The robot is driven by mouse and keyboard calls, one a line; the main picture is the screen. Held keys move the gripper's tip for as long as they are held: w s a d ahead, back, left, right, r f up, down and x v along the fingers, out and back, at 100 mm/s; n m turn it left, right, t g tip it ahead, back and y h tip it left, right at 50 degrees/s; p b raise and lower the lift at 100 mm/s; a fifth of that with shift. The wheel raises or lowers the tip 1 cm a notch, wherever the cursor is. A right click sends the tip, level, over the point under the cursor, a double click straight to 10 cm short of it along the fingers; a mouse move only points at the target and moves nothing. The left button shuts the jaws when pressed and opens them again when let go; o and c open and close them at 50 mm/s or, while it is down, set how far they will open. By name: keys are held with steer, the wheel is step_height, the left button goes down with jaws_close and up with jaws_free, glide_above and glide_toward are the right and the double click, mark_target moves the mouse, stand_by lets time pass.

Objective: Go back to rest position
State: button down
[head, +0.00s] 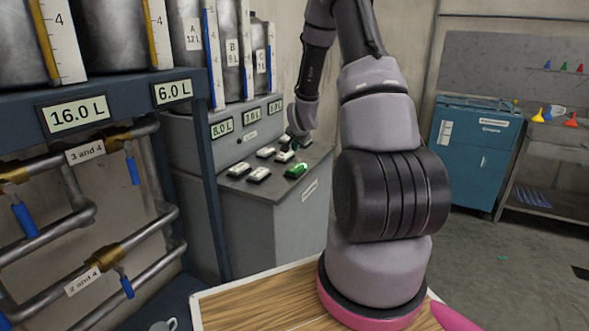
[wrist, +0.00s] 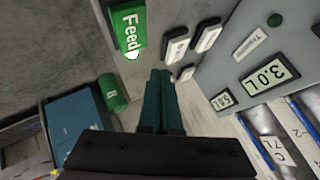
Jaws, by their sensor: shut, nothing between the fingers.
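My gripper (head: 298,138) is small in the head view, over the far end of the button console (head: 262,215) and partly hidden by my own arm. In the wrist view my gripper (wrist: 160,78) has its two dark green fingers shut together with nothing between them. The green Feed button (head: 297,170) lies near the console's right edge, just in front of my gripper. The Feed button (wrist: 131,28) is at the upper left of the wrist view, apart from the fingertips. Several white buttons (wrist: 207,35) lie right of it. Contact between fingertips and console cannot be told.
Metal tanks (head: 118,35) stand on a blue frame at left, above pipes with blue-handled valves (head: 130,165). A blue cabinet (head: 462,150) and a shelf with coloured funnels (head: 570,120) stand at right. A wooden top (head: 255,305) is in front. Floor between console and cabinet looks clear.

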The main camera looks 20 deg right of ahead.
steer(key=shift+r, duration=0.25)
steer(key=shift+r, duration=0.1)
steer(key=s+a+r+n+y, duration=0.1)
steer(key=s+a+r, duration=0.25)
steer(key=r, duration=0.35)
steer(key=s+a+r+n, duration=0.2)
steer(key=s+a+r, duration=0.15)
steer(key=r, duration=0.35)
steer(key=s+a+r+n+y, duration=0.1)
steer(key=s+a+r, duration=0.25)
steer(key=r, duration=0.35)
steer(key=s+a+r+n+y, duration=0.1)
steer(key=s+a+r, duration=0.1)
steer(key=s, duration=0.6)
steer(key=s+a+r+n+g, duration=0.1)
steer(key=s+r, duration=0.3)
steer(key=s, duration=0.5)
steer(key=s+a+r+n+y, duration=0.1)
steer(key=s+a+r+n, duration=0.1)
steer(key=s, duration=0.6)
steer(key=shift+s+a+r+g+y, duration=0.15)
steer(key=shift+a+r+g+y, duration=0.25)
steer(key=shift+a, duration=0.65)
